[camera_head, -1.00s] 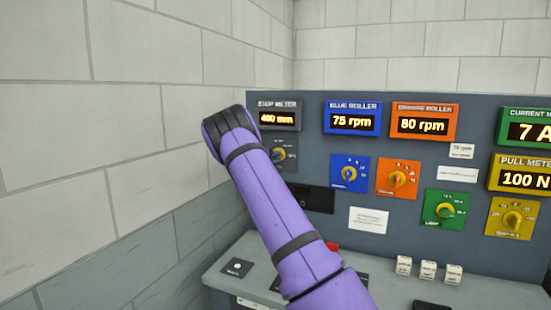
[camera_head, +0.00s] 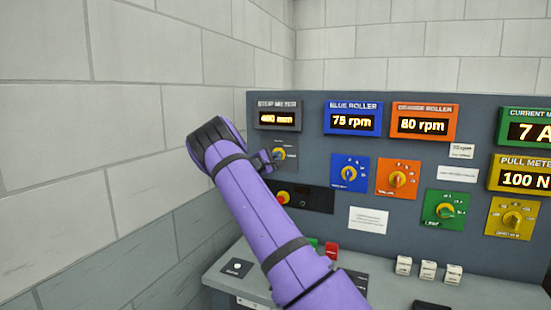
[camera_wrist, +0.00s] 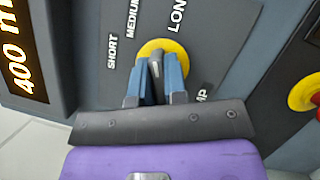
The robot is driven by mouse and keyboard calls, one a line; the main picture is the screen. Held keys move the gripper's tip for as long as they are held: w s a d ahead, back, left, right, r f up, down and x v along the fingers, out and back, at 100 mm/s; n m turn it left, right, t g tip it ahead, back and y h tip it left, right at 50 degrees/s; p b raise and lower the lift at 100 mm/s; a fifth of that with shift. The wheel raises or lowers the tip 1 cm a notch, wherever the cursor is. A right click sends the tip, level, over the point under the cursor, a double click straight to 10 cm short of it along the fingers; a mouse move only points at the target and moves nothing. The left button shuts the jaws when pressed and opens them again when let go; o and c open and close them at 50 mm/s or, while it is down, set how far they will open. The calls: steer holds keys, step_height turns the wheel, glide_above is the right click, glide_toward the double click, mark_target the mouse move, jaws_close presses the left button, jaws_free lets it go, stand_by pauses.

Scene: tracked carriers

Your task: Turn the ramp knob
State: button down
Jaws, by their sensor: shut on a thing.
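The ramp knob is a yellow round dial with a dark handle on a grey plate marked SHORT, MEDIUM and LONG. It shows in the head view (camera_head: 280,154) under the 400 mm meter, and in the wrist view (camera_wrist: 178,54). My gripper (camera_wrist: 156,76) is shut on the knob's handle, one blue-grey finger on each side. In the head view my gripper (camera_head: 270,159) reaches the knob from the left, at the end of my purple arm. The fingers partly hide the handle, and its exact setting is hard to read.
A meter reading 400 mm (camera_head: 279,117) sits just above the knob. Blue (camera_head: 349,173) and orange (camera_head: 398,178) knob plates stand to the right. A black panel with a red button on yellow (camera_head: 283,197) is below. A brick wall (camera_head: 150,130) is close on the left.

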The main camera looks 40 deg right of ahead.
steer(key=n+t, duration=0.1)
steer(key=n, duration=0.3)
steer(key=n+t+h, duration=0.1)
steer(key=n+t, duration=0.1)
steer(key=n, duration=0.2)
steer(key=shift+f+h, duration=0.1)
steer(key=shift+h, duration=0.2)
steer(key=n+t, duration=0.2)
steer(key=n, duration=0.2)
steer(key=n+t, duration=0.2)
steer(key=n, duration=0.3)
steer(key=shift+t, duration=0.4)
steer(key=shift+n+y, duration=0.3)
steer(key=shift+y, duration=0.1)
steer(key=c, duration=1.2)
jaws_free()
steer(key=shift+o, duration=0.2)
steer(key=shift+a, duration=0.1)
steer(key=v, duration=1)
steer(key=shift+a+f, duration=0.25)
steer(key=shift+s, duration=0.15)
